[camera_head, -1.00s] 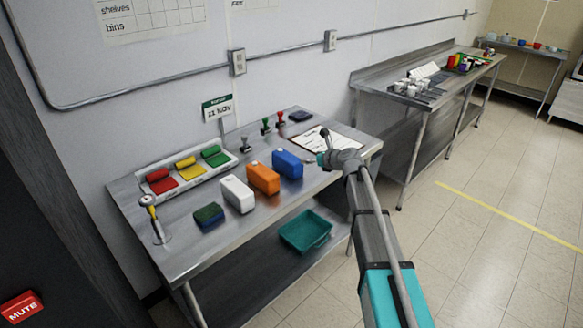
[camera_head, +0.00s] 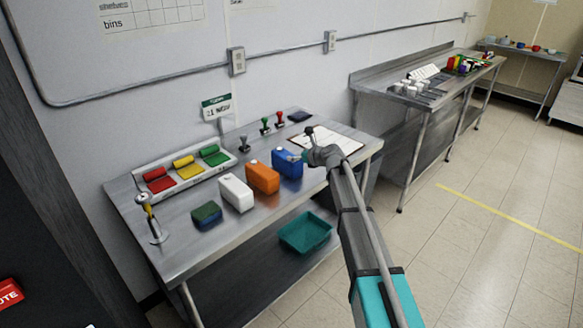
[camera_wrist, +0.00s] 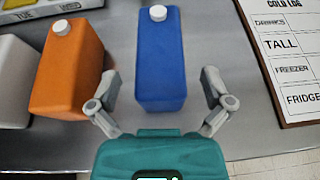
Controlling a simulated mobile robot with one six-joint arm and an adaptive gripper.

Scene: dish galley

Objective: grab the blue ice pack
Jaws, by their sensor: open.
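The blue ice pack (camera_head: 287,163) is a blue block with a white cap, upright on the steel table at the right end of a row. In the wrist view the blue ice pack (camera_wrist: 160,60) stands straight ahead, between the spread fingers of my gripper (camera_wrist: 163,100). The fingers sit on either side of its near end, with a gap visible on each side. In the head view my gripper (camera_head: 303,157) is at the pack's right side, partly hidden by my arm. It is open and holds nothing.
An orange pack (camera_wrist: 70,70) stands close left of the blue one, near my left finger. A white pack (camera_head: 236,193) and a dark green-and-blue block (camera_head: 207,215) are further left. A clipboard (camera_wrist: 288,60) lies to the right. Stamps (camera_head: 265,125) stand behind.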

